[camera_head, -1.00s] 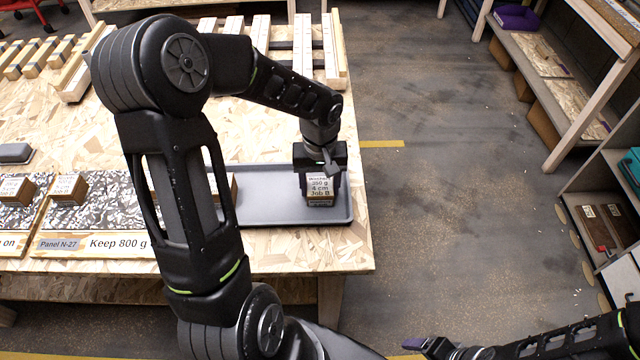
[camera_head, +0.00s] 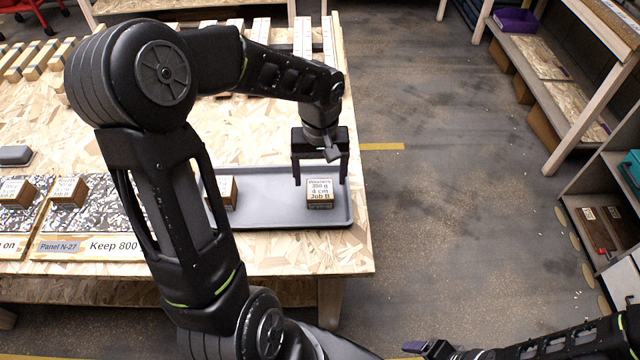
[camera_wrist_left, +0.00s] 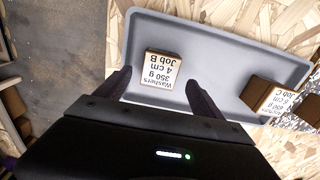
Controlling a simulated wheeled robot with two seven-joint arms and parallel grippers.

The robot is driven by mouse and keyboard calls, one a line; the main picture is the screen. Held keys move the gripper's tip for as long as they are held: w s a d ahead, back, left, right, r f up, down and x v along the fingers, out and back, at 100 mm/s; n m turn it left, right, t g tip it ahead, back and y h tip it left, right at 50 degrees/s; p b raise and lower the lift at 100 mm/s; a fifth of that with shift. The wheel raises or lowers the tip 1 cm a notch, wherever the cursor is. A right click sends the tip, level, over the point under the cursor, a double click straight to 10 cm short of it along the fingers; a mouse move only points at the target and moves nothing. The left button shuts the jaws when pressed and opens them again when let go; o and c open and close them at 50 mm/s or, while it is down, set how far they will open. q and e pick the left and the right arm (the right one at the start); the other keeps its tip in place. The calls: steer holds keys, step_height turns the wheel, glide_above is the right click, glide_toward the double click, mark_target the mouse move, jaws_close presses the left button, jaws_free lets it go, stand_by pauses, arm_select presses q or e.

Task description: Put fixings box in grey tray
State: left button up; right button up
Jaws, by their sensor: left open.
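The grey tray (camera_head: 270,215) lies on the wooden table near its right edge. A small box labelled "Washers 350 g 4 cm Job B" (camera_head: 320,194) sits upright in the right part of the tray. A second box (camera_head: 229,192), labelled Job C in the left wrist view (camera_wrist_left: 268,97), is in the tray's left part, partly hidden by my arm in the head view. My left gripper (camera_head: 321,182) is open and empty just behind the Job B box, apart from it; its fingers (camera_wrist_left: 160,90) show either side below that box in the left wrist view. My right gripper (camera_head: 425,346) shows at the bottom edge.
Two more boxes (camera_head: 68,191) (camera_head: 17,193) stand on speckled panels at the left, with a "Keep 800" label (camera_head: 110,244) in front. A grey object (camera_head: 15,154) lies behind them. Wooden strips fill the table's back. Shelving (camera_head: 590,200) stands at the right across open floor.

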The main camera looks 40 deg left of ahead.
mark_target(320, 189)
arm_select(q)
step_height(320, 189, up, 7)
stand_by(1.1)
